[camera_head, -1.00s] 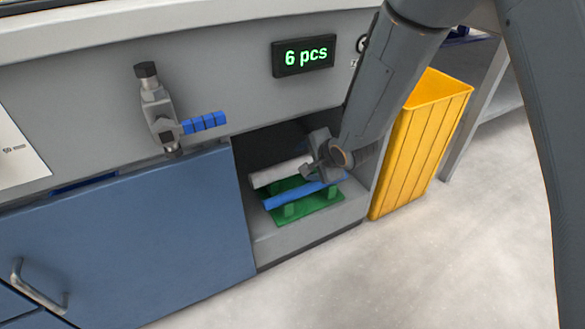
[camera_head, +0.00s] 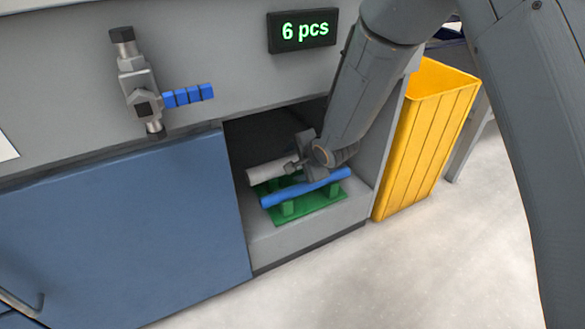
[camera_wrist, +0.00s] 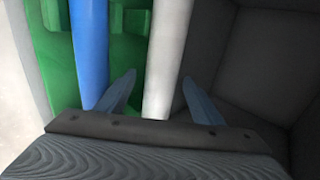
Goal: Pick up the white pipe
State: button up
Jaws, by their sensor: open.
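The white pipe (camera_head: 267,172) lies in the open cabinet bay, behind the blue pipe (camera_head: 305,188), on the green rack (camera_head: 310,206). In the wrist view the white pipe (camera_wrist: 167,60) runs lengthwise between the two fingers of my gripper (camera_wrist: 160,98). The fingers are apart, one on each side of it, with a visible gap on its right. The left finger lies between the white pipe and the blue pipe (camera_wrist: 90,50). In the head view my gripper (camera_head: 292,168) is at the white pipe and hides its right part.
The dark bay wall (camera_wrist: 270,60) is close on the right in the wrist view. A blue cabinet door (camera_head: 120,225) stands left of the bay, and a yellow bin (camera_head: 425,140) stands right of it. A valve with a blue handle (camera_head: 188,96) and a "6 pcs" display (camera_head: 302,30) are above.

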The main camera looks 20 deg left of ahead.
jog(key=c, duration=1.2)
jog(key=shift+r+p, duration=0.25)
jog(key=shift+p, duration=0.05)
